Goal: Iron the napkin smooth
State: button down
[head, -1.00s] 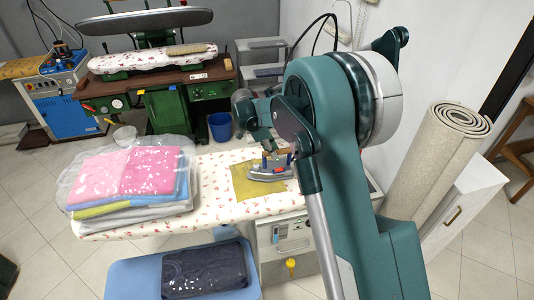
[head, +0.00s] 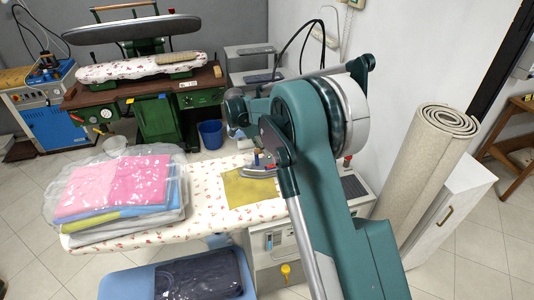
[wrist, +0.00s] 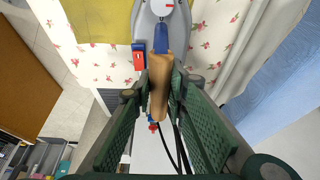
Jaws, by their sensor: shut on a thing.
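The olive-yellow napkin (head: 250,190) lies on the floral ironing board (head: 205,178), near its right end. The iron (head: 257,171) stands at the napkin's far edge, partly hidden by my arm. In the wrist view the iron's grey body (wrist: 160,22) has yellow napkin (wrist: 95,20) to its left and a sliver to its right. My gripper (wrist: 162,75) is shut on the iron's brown handle (wrist: 158,82). Whether the sole touches the cloth, and how creased the napkin is, I cannot tell.
A plastic-wrapped stack of folded laundry (head: 115,185) fills the board's left part. A dark folded packet (head: 198,276) lies on a blue surface (head: 122,284) in front. A rolled carpet (head: 430,170) stands to the right. A blue bucket (head: 210,134) is behind the board.

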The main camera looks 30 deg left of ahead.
jog(key=shift+s+a+f, duration=0.1)
jog(key=shift+s+a, duration=0.2)
jog(key=shift+s, duration=0.2)
jog(key=shift+s+a+b, duration=0.6)
jog(key=shift+s+a, duration=2)
jog(key=shift+s, duration=0.1)
jog(key=shift+s+a+b, duration=0.5)
jog(key=shift+s+a, duration=2.3)
jog(key=shift+s, duration=0.2)
notch_tip(320, 180, up, 8)
jog(key=p, duration=0.1)
jog(key=shift+r+p, duration=0.2)
jog(key=shift+p, duration=0.15)
